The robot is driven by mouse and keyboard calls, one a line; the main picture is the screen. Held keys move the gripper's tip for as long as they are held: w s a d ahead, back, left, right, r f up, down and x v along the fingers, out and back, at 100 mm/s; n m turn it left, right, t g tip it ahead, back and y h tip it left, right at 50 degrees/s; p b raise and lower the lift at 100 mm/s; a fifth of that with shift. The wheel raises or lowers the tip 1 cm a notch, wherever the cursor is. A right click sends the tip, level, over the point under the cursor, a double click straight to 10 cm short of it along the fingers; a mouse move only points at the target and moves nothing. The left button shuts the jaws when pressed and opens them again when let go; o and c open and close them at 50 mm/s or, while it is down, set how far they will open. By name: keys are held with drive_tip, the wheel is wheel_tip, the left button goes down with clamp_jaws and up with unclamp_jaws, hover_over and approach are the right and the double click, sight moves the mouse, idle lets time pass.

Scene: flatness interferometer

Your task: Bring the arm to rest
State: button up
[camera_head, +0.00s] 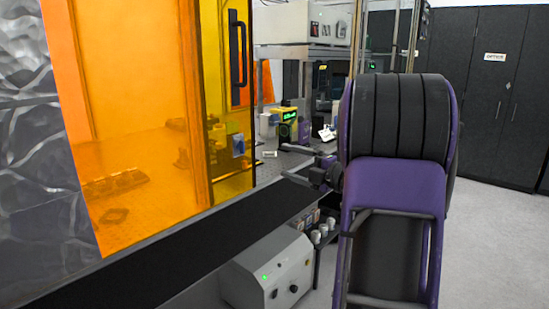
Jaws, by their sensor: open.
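My arm (395,190), purple and black, stands raised in the right half of the head view and looks bent. My gripper (286,162) extends to the left from behind it, at the front edge of the optical table. Its two dark fingers are apart, one above the other, with nothing visible between them. The gripper is to the right of the open gap beside the amber enclosure door. Part of the wrist and some of the table are hidden behind the arm.
The amber enclosure (135,120) with a black door handle (238,48) fills the left. A yellow-black instrument (287,124) and a small white cylinder (269,154) are on the table. A grey control box (270,272) is below. Free floor (495,240) lies right, before dark cabinets (485,90).

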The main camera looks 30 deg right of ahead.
drive_tip(key=shift+v, duration=0.8)
drive_tip(key=shift+w+r, duration=0.1)
